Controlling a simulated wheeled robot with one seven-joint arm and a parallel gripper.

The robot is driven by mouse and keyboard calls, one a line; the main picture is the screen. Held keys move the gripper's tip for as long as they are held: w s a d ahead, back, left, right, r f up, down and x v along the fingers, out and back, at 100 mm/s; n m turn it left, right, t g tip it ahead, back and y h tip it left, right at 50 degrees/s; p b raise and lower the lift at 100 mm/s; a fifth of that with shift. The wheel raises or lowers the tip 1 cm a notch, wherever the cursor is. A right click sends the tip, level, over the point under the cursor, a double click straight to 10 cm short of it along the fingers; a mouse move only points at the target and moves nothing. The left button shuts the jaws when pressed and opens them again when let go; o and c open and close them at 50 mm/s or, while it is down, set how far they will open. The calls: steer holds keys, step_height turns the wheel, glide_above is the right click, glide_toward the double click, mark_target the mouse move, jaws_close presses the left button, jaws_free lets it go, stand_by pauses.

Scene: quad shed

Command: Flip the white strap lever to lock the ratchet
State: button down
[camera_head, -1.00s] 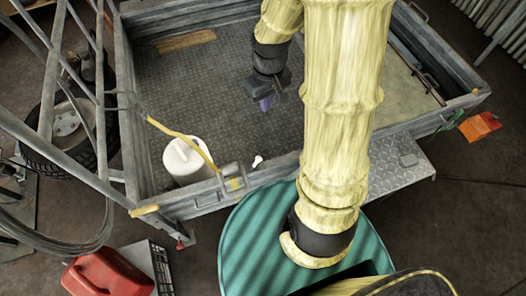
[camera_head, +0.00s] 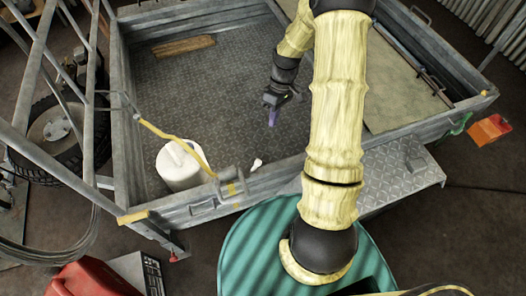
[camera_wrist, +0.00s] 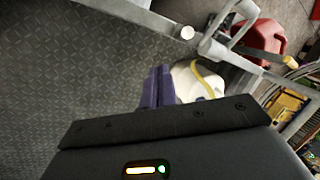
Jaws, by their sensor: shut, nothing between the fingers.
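The white strap lever (camera_head: 257,164) is a small pale piece at the inner side of the trailer's near wall. It sits just right of the ratchet (camera_head: 230,188), where the yellow strap (camera_head: 168,136) ends. In the wrist view a pale rounded tip near the wall appears to be the lever (camera_wrist: 188,32). My gripper (camera_head: 271,118) has purple fingers, shut and empty, pointing down over the trailer bed. It is beyond the lever and slightly right of it, apart from it. The shut fingers also show in the wrist view (camera_wrist: 158,85).
A white container (camera_head: 181,168) stands in the trailer left of the ratchet. The trailer's near wall (camera_head: 195,211) runs below it. A red jerry can (camera_head: 92,280) is outside at lower left, and a green drum (camera_head: 245,250) stands in front. The bed's middle is clear.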

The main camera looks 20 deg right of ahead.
steer(key=p, duration=0.2)
glide_toward(255, 167)
steer(key=w+d+f, duration=0.3)
steer(key=d+f, duration=0.1)
steer(key=f, duration=0.1)
steer(key=shift+s+a+f+p, duration=0.2)
steer(key=shift+s+a+p, duration=0.2)
steer(key=shift+s+a, duration=0.9)
steer(key=shift+w, duration=0.1)
steer(key=shift+a+r, duration=0.1)
